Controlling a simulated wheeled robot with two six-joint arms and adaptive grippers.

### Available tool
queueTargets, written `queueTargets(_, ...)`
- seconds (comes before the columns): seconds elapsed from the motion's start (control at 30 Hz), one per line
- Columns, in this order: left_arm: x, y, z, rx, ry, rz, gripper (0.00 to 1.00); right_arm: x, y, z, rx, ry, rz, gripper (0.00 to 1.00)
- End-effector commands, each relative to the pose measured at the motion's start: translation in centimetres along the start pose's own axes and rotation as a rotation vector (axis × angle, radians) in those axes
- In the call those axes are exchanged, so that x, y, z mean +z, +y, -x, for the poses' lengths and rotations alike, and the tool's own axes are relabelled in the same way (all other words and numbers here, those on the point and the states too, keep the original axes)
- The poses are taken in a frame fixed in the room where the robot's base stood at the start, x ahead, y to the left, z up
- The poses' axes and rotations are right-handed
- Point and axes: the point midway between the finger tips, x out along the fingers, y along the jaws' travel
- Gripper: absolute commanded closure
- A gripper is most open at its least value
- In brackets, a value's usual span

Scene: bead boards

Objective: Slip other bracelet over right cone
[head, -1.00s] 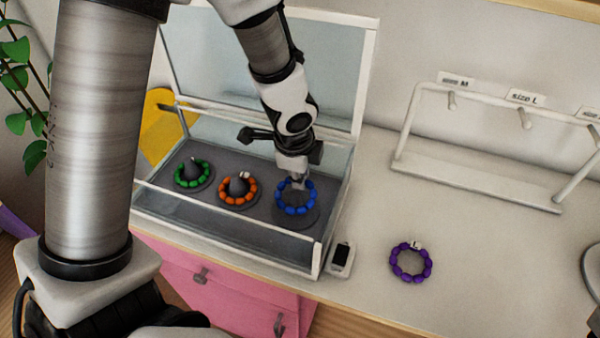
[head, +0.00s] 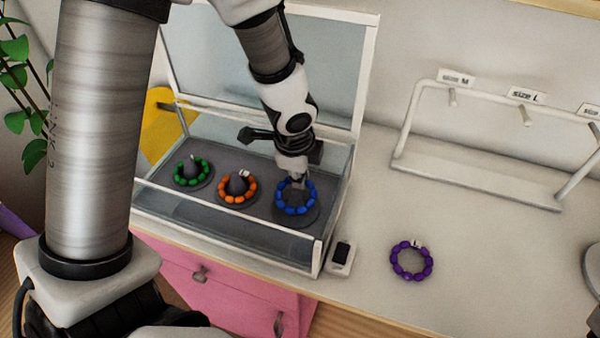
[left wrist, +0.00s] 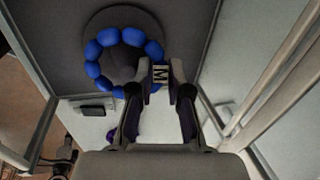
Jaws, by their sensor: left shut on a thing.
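The blue bracelet (head: 279,203) is at the right cone (head: 298,192) in the glass case. In the left wrist view the blue beads (left wrist: 92,51) ring the grey cone (left wrist: 122,62). How far down the cone they sit is hard to tell. My left gripper (head: 299,177) is above the far side of the bracelet. In the left wrist view my left gripper (left wrist: 167,88) is shut on the bracelet's tag, marked M. A purple bracelet (head: 428,264) with a tag marked L lies on the counter. My right gripper is not in view.
The case (head: 318,258) has low glass walls and a raised lid behind. A green bracelet (head: 178,178) and an orange bracelet (head: 222,192) ring two other cones. A small black-topped object (head: 342,256) is beside the case. A white rack (head: 470,180) with pegs stands at the right.

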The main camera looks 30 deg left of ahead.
Motion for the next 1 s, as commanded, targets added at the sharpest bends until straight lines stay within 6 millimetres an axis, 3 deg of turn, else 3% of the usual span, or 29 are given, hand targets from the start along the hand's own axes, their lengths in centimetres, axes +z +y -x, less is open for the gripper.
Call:
queueTargets(0.23, 0.0, 0.01, 0.01, 0.0, 0.0, 0.0, 1.0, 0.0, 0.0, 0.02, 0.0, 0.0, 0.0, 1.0)
queueTargets(0.27, 0.0, 0.01, 0.01, 0.0, 0.0, 0.0, 0.8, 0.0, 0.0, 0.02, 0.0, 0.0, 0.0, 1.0)
queueTargets(0.33, 0.0, 0.01, 0.01, 0.0, 0.0, 0.0, 0.55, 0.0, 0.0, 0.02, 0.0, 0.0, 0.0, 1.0)
queueTargets(0.57, 0.01, 0.02, 0.0, 0.001, 0.0, 0.0, 0.54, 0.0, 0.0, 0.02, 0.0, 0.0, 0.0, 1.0)
queueTargets(0.63, 0.01, 0.03, 0.0, 0.001, 0.0, 0.0, 0.35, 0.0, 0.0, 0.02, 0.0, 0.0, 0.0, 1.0)
queueTargets(0.67, 0.01, 0.03, 0.0, 0.001, 0.0, 0.0, 0.33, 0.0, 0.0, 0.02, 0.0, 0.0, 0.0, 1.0)
queueTargets(1.0, 0.01, 0.03, 0.0, 0.001, 0.0, 0.0, 0.33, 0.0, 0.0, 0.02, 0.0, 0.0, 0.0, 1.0)
